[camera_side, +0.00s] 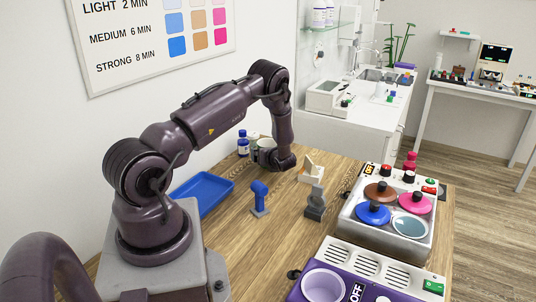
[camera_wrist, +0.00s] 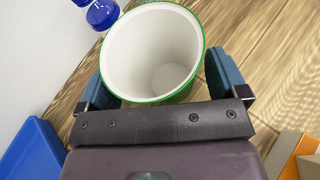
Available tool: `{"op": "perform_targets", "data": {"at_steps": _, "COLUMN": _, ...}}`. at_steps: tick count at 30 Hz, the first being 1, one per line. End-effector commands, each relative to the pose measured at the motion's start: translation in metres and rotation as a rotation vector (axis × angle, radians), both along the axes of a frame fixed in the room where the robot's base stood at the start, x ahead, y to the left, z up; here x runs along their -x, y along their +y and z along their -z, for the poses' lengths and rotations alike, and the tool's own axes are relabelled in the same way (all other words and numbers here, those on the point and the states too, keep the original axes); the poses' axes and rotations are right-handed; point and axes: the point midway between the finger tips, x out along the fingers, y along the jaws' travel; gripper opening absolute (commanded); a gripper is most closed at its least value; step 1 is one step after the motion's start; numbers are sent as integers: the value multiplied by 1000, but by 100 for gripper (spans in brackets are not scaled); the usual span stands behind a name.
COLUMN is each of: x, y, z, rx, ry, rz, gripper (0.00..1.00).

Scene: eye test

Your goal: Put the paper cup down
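The paper cup (camera_wrist: 152,55) is white with a green rim, and I look into its empty inside in the wrist view. The fingers are hidden there. I cannot tell whether the cup's base touches the table.
Blue-capped bottles (camera_side: 243,144) stand close beside the cup by the wall. A blue tray (camera_side: 222,191) lies to the left. A blue upright tool (camera_side: 260,197), a grey stand (camera_side: 315,203) and a pale holder (camera_side: 311,170) stand nearer. A heater with coloured lids (camera_side: 390,239) is at right.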

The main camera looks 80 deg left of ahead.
Motion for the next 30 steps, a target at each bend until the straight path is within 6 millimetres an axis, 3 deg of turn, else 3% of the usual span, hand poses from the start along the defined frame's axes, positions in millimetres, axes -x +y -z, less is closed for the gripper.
{"op": "perform_targets", "data": {"at_steps": 11, "x": 0, "y": 0, "z": -5, "rx": -1, "ry": -1, "rz": 1, "gripper": 96}}
{"op": "perform_targets", "data": {"at_steps": 24, "x": -5, "y": -79, "z": -36, "rx": -1, "ry": -1, "rz": 4, "gripper": 96}}
{"op": "perform_targets", "data": {"at_steps": 30, "x": -6, "y": -104, "z": -46, "rx": -1, "ry": -1, "rz": 3, "gripper": 96}}
